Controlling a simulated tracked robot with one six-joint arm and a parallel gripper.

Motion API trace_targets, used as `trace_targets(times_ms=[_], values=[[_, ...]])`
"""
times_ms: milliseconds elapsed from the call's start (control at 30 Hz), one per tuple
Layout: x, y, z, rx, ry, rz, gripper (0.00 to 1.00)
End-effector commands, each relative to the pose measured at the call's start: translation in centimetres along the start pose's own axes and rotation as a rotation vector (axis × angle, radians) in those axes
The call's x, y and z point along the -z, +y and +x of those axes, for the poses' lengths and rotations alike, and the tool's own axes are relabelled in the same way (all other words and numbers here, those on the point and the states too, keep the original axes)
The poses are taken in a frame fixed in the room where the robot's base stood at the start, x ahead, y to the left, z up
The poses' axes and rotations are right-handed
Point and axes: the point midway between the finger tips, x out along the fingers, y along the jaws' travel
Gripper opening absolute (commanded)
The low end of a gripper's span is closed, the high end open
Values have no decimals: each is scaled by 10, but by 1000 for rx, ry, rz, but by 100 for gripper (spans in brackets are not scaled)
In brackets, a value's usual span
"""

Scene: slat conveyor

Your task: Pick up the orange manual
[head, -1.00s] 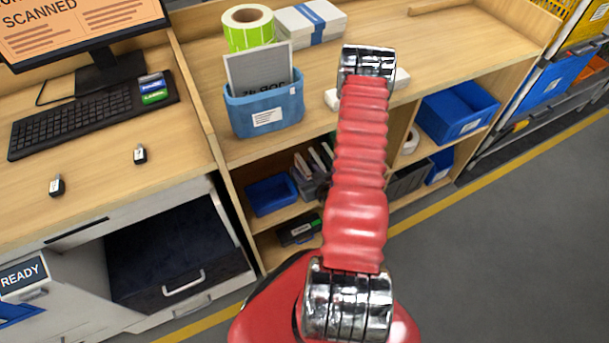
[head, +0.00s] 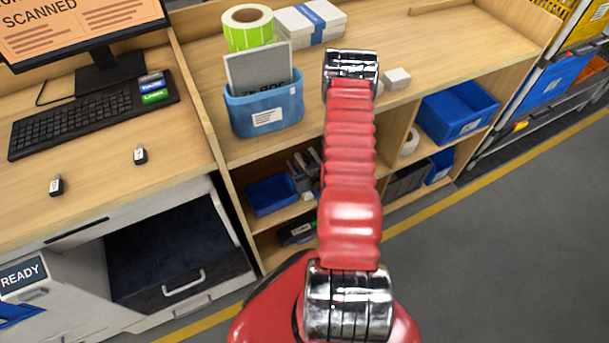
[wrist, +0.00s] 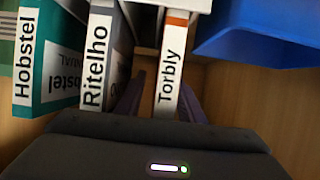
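In the wrist view a manual with an orange band at the top of its white spine, labelled Torbly (wrist: 172,65), stands upright. My gripper (wrist: 163,90) is open, with one finger on each side of that spine; the left finger shows a gap, and contact on the right cannot be told. To the left stand a grey manual labelled Ritelho (wrist: 97,55) and a teal one labelled Hobstel (wrist: 27,60). In the head view my arm hides my gripper and most of the manuals; only a few spines (head: 302,172) show on the shelf.
A blue bin (wrist: 250,35) stands close to the right of the orange manual; in the head view a blue bin (head: 270,195) sits on the same shelf. The wooden counter (head: 420,45) overhangs the shelf.

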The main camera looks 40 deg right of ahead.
Motion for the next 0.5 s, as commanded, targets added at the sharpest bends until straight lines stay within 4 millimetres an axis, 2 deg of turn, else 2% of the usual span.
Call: trace_targets(times_ms=[133,500], values=[[0,0,0,0,0,0,34],[0,0,0,0,0,0,8]])
